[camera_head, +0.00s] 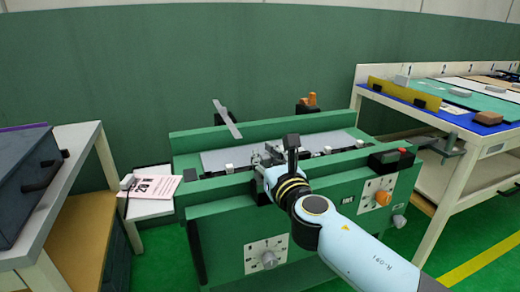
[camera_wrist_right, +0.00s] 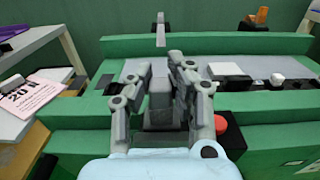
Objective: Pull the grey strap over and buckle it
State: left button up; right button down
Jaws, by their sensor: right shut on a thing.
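The grey strap (camera_head: 227,118) is a flat strip that slants up above the far side of the green bench unit (camera_head: 222,215). It also shows upright beyond my fingers in the right wrist view (camera_wrist_right: 160,30). My right gripper (camera_head: 272,153) is over the middle of the unit, to the right of the strap and apart from it. In the wrist view its fingers (camera_wrist_right: 168,72) are shut on a dark grey block (camera_wrist_right: 160,98), mostly hidden between them. I cannot tell whether this is part of the buckle. My left gripper is not in view.
A side table with a dark case (camera_head: 28,185) stands at left, a workbench (camera_head: 440,120) at right. Small white blocks (camera_head: 229,168) line the bed.

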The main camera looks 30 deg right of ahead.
jog(key=shift+v, duration=1.05)
jog(key=shift+s+f, duration=0.15)
jog(key=shift+f, duration=0.1)
jog(key=c, duration=1.7)
grip_release()
jog(key=shift+f, duration=0.1)
jog(key=o, duration=0.5)
jog(key=shift+s+r, duration=0.3)
jog(key=shift+s, duration=0.05)
jog(key=shift+o, duration=0.2)
jog(key=shift+w, duration=0.2)
jog(key=shift+s, duration=0.15)
jog(key=v, duration=1.1)
jog(key=shift+s+a, duration=0.2)
jog(key=shift+s, duration=0.15)
